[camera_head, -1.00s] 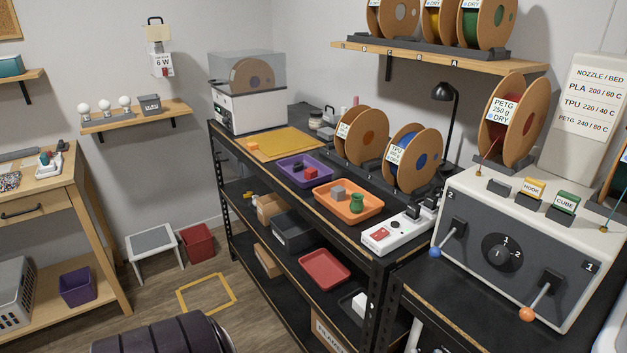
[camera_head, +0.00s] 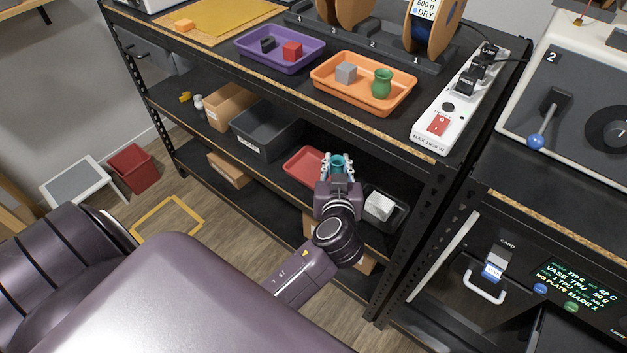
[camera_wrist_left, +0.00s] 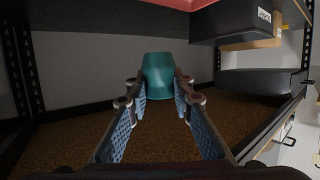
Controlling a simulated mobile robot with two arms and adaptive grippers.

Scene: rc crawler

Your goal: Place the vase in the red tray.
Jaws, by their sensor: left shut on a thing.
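A teal vase (camera_head: 337,164) is between the fingers of my left gripper (camera_head: 338,158), which is shut on it. In the left wrist view the vase (camera_wrist_left: 159,76) sits at the tips of the two blue-padded fingers (camera_wrist_left: 160,97). The red tray (camera_head: 299,166) lies on the middle shelf, just left of the gripper and partly hidden by it. A red strip of the tray (camera_wrist_left: 160,2) shows at the top edge of the wrist view. I cannot tell whether vase and tray touch. My right gripper is not in view.
A dark bin (camera_head: 266,133) stands left of the red tray; a black tray with a white block (camera_head: 379,207) is to its right. Above, the top shelf holds an orange tray (camera_head: 343,92) with a green vase (camera_head: 381,83), a purple tray (camera_head: 252,53) and a power strip (camera_head: 440,120).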

